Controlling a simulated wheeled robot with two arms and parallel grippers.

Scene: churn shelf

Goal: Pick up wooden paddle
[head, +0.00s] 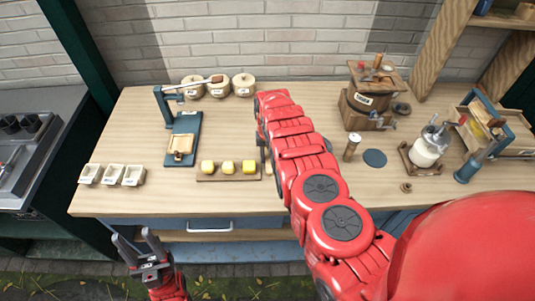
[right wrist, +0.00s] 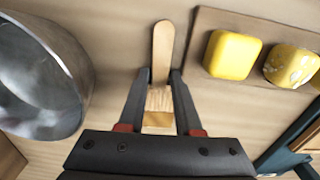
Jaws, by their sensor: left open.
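The wooden paddle (right wrist: 162,48) lies on the table in the right wrist view, its plain rounded end pointing up the picture and its ridged part nearer the gripper. My right gripper (right wrist: 160,76) has one finger on each side of it. The fingers look very close to its edges, but I cannot tell whether they press on it. In the head view my red right arm hides most of this spot. My left gripper (head: 135,238) is open and empty, low in front of the table's front edge.
A board (head: 203,179) with yellow blocks (head: 228,167) lies beside the paddle. A metal vessel (right wrist: 38,80) stands close on its other side. White trays (head: 111,174), a blue press (head: 183,133), crocks (head: 218,88) and a wooden churn (head: 366,105) are also on the table.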

